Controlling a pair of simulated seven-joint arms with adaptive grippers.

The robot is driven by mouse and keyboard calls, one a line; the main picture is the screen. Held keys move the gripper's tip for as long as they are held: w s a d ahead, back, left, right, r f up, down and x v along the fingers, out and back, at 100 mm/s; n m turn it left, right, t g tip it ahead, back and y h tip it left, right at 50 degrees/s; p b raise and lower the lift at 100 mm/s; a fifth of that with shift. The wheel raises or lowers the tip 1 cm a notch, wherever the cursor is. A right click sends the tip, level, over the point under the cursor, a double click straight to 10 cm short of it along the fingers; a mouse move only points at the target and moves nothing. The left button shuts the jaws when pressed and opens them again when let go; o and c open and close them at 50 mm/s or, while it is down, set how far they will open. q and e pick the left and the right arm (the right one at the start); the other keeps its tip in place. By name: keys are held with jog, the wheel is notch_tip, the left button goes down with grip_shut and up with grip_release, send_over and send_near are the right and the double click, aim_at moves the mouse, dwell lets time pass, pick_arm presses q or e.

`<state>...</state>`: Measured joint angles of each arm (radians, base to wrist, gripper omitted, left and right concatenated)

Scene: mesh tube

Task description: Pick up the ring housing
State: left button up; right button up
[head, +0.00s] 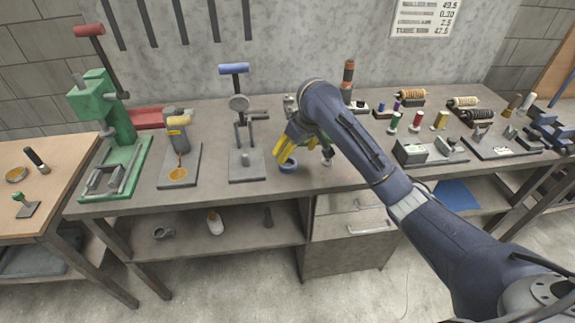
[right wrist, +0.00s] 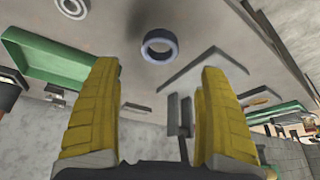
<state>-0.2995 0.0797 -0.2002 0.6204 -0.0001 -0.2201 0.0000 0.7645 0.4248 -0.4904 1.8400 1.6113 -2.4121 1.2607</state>
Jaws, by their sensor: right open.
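The ring housing (head: 287,167) appears to be the blue-grey ring on the bench top, near the front edge, just below my right gripper in the head view. In the right wrist view the ring (right wrist: 160,45) lies beyond the yellow fingertips, roughly centred between them and not touched. My right gripper (head: 286,147) has yellow fingers and is above the ring, partly covering it in the head view. The fingers (right wrist: 152,68) are apart and empty in the right wrist view. My left gripper is in neither view.
A grey press with a blue handle (head: 234,68) stands left of my right gripper. A green press (head: 100,100) stands further left. Thread spools (head: 441,120) and small fixtures stand to the right. The bench's front edge runs close to the ring.

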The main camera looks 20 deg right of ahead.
aim_at(288, 162)
jog(key=shift+x, duration=4.6)
jog(key=shift+w, duration=0.1)
jog(key=shift+r, duration=0.1)
jog(key=c, duration=1.5)
jog(key=shift+c, duration=0.2)
jog(key=shift+r, duration=0.1)
